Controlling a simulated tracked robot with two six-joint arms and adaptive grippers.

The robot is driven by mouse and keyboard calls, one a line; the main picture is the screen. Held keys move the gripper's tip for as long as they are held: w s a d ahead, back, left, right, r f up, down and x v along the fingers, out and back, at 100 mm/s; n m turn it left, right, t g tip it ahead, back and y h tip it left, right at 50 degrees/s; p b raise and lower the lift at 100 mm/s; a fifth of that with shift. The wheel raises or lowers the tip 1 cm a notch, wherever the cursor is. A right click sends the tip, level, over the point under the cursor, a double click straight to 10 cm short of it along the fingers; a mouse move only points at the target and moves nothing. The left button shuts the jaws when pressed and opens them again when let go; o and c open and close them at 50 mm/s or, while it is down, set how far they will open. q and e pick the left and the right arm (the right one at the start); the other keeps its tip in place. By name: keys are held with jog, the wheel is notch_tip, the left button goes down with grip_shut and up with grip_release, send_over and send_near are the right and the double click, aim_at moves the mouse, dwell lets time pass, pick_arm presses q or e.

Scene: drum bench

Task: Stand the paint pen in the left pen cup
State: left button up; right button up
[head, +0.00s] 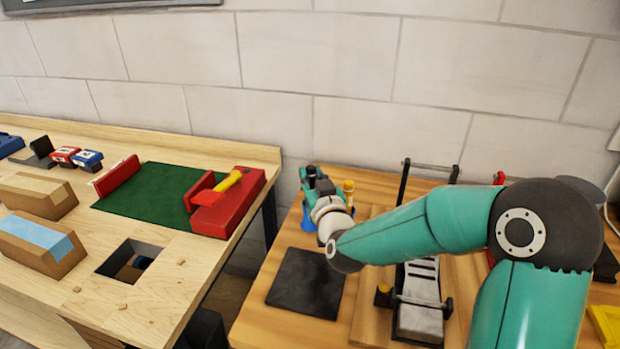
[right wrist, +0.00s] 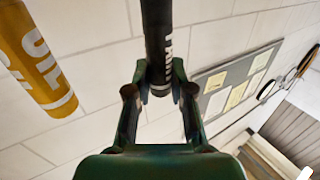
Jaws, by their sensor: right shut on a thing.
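The paint pen is a dark rod with white lettering in the right wrist view (right wrist: 157,35), held between the two fingers of my right gripper (right wrist: 160,92). In the head view my right gripper (head: 318,186) is at the back of the right-hand table, above a blue pen cup (head: 307,222). The gripper and wrist cover part of the cup, and I cannot tell whether the pen is inside it. A yellow pen (head: 348,186) shows just right of the gripper; it is large at the left of the right wrist view (right wrist: 38,58). My left gripper is out of view.
A black mat (head: 305,284) lies in front of the cup. A pedal (head: 420,290) stands to its right, partly behind my arm. The left bench holds a red block with a yellow-handled tool (head: 230,205), a green mat (head: 155,200) and wooden blocks (head: 38,195). A wall stands behind.

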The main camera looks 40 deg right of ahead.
jog(key=o, duration=0.9)
jog(key=shift+c, duration=0.2)
jog(key=v, duration=0.7)
jog(key=shift+s, duration=0.2)
jog(key=shift+r, duration=0.1)
